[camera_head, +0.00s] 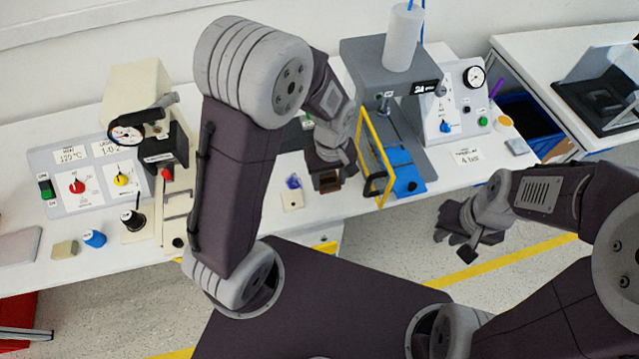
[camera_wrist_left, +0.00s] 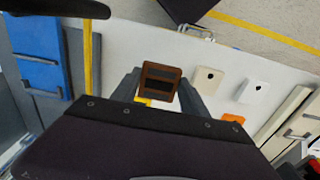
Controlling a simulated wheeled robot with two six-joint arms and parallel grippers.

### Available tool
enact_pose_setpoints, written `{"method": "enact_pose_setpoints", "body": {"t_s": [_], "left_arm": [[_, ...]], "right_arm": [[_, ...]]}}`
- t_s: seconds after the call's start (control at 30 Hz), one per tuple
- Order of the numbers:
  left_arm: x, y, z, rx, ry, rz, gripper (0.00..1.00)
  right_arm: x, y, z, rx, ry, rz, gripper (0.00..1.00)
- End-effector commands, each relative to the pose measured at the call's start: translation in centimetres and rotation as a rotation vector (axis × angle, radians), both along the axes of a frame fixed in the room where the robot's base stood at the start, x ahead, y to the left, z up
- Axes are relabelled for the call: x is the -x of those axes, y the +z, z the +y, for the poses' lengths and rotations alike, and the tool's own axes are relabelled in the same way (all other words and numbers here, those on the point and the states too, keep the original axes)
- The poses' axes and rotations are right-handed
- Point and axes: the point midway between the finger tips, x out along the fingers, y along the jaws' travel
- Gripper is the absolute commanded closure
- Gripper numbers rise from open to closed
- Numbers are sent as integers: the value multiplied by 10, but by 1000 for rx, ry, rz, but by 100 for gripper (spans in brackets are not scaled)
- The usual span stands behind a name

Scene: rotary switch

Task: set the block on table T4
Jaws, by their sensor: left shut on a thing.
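My left gripper (camera_head: 328,172) is shut on a dark brown block (camera_head: 326,184), near the front edge of the long white bench (camera_head: 352,212). In the left wrist view the brown block (camera_wrist_left: 160,72) sits between the two grey fingers, over the white bench surface. I cannot tell whether the block touches the bench. My right gripper (camera_head: 456,244) hangs empty over the floor in front of the bench, its fingers apart. No readable label says which surface is table T4. My left arm hides part of the bench's middle.
A grey press (camera_head: 392,58) with a yellow-framed guard (camera_head: 374,160) and blue plate stands just right of the left gripper. A gauge panel (camera_head: 455,105) is further right. A control panel (camera_head: 85,185) is at left. A second white table (camera_head: 550,55) stands at far right.

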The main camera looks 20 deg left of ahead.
Motion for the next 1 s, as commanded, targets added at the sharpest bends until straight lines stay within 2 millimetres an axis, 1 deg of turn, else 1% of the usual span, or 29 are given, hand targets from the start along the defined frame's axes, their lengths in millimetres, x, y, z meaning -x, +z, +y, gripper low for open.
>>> {"method": "enact_pose_setpoints", "body": {"t_s": [0.03, 0.07, 0.23, 0.33, 0.43, 0.5, 0.7, 0.83, 0.87, 0.9, 0.93, 1.0], "left_arm": [[1, -10, 0, -1, 0, 3, 89], [0, -13, 0, 0, 0, 1, 89], [0, -20, 0, -1, 0, 1, 89], [1, -39, 0, -1, 0, 4, 89], [1, -52, 0, -1, 0, 2, 89], [0, -55, 0, 0, 0, 0, 89], [0, -54, 0, 0, 0, -1, 89], [0, -58, 0, 0, -1, -1, 89], [0, -57, 0, 0, 0, -1, 40], [0, -57, 0, 0, 0, -1, 29], [0, -57, 0, 0, 0, -1, 26], [0, -57, 0, 0, 0, -1, 26]], "right_arm": [[0, -3, 0, 0, 0, 0, 78], [0, -3, 0, 0, 0, 0, 78], [0, -4, 0, 0, 0, 0, 78], [0, -8, 0, 0, 0, 0, 78], [0, -10, 0, 0, 0, 0, 78], [0, -9, 0, 0, 0, 0, 78], [0, -9, 0, 0, 0, 0, 78], [0, -12, 0, 0, 0, 0, 78], [0, -11, 0, 0, 0, 0, 78], [0, -11, 0, 0, 0, 0, 78], [0, -11, 0, 0, 0, 0, 78], [0, -11, 0, 0, 0, 0, 78]]}}
